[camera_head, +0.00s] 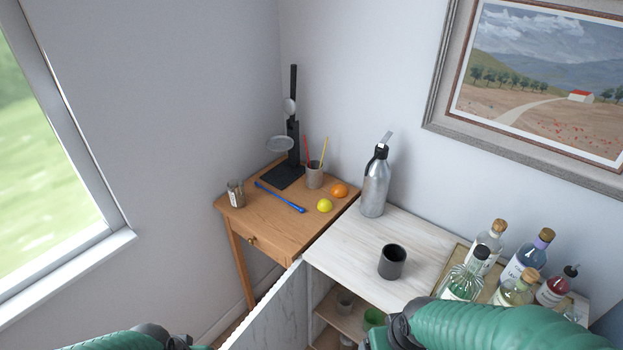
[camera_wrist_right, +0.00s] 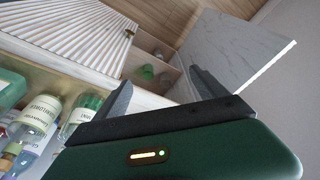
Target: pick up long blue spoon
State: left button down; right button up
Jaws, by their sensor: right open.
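The long blue spoon (camera_head: 280,197) lies flat on the small wooden table (camera_head: 262,226), running from beside a glass jar toward a yellow lemon. It is not visible in the right wrist view. My right gripper (camera_wrist_right: 160,80) shows its two dark fingers spread apart with nothing between them. It is in front of the cabinet's open lower part, well away from the spoon. In the head view only my right arm shows at the bottom right. My left arm comes in at the bottom left; its gripper is out of the frame.
On the wooden table stand a jar (camera_head: 236,193), a black stand (camera_head: 290,150), a cup with sticks (camera_head: 314,175), a lemon (camera_head: 325,205) and an orange (camera_head: 340,190). A metal bottle (camera_head: 375,185), dark cup (camera_head: 392,262) and several bottles stand on the cabinet; its door (camera_head: 268,318) is open.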

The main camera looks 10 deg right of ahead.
aim_at(301, 210)
jog(key=j+z, duration=0.75)
jog(key=j, duration=0.15)
jog(key=j+z, duration=0.4)
jog(key=k+j+z, duration=0.1)
jog(key=j+z, duration=0.25)
jog(key=i+j+z, duration=0.15)
jog(key=j+z, duration=0.8)
jog(key=j, duration=0.2)
